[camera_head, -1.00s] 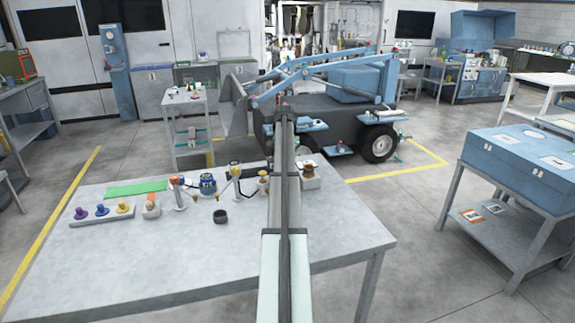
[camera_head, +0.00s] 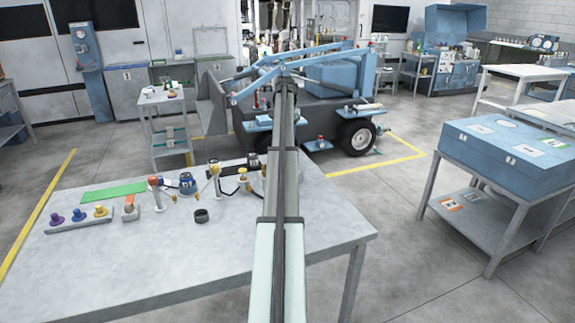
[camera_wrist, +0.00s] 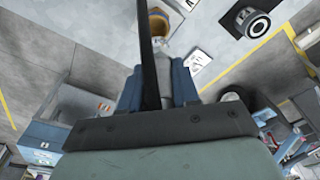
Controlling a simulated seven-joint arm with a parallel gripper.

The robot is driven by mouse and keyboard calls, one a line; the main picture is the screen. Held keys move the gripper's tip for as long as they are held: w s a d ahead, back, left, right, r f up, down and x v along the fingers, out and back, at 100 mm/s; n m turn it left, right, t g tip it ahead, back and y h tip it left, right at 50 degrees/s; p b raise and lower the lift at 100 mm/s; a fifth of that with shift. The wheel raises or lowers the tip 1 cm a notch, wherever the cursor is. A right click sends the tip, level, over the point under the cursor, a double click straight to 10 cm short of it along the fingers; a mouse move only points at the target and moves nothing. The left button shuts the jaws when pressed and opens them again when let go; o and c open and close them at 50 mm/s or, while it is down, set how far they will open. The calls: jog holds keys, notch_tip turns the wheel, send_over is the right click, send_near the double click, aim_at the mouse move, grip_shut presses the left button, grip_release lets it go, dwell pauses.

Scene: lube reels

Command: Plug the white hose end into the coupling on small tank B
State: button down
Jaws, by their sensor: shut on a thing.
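My gripper (camera_wrist: 157,68) shows its two blue fingers in the wrist view, shut on a pale piece with a yellow-orange part (camera_wrist: 157,24). I take this to be the white hose end, but the dark bar in front covers part of it. In the head view my arm reaches away over the bench, and its far end is too small to read. Several small fittings stand on the bench, including a blue-topped pot (camera_head: 187,184) and a white and yellow fitting (camera_head: 214,172). I cannot tell which thing is small tank B or its coupling.
The grey bench (camera_head: 120,262) carries a rack of coloured knobs (camera_head: 80,218), a green strip (camera_head: 113,193) and a black ring (camera_head: 201,215). A blue loader (camera_head: 340,88) stands behind it. A blue case (camera_head: 510,150) on a stand is at right. Bare floor lies between.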

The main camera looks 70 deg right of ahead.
jog(key=shift+s+d+f, duration=0.1)
jog(key=shift+f, duration=2.3)
jog(key=shift+s+d+f, duration=0.1)
jog(key=shift+f, duration=2.3)
jog(key=c, duration=0.8)
grip_release()
jog(key=shift+f, duration=0.15)
jog(key=r, duration=0.4)
jog(key=a+r, duration=0.1)
jog(key=r, duration=0.7)
jog(key=shift+a+r, duration=0.1)
jog(key=shift+a, duration=0.2)
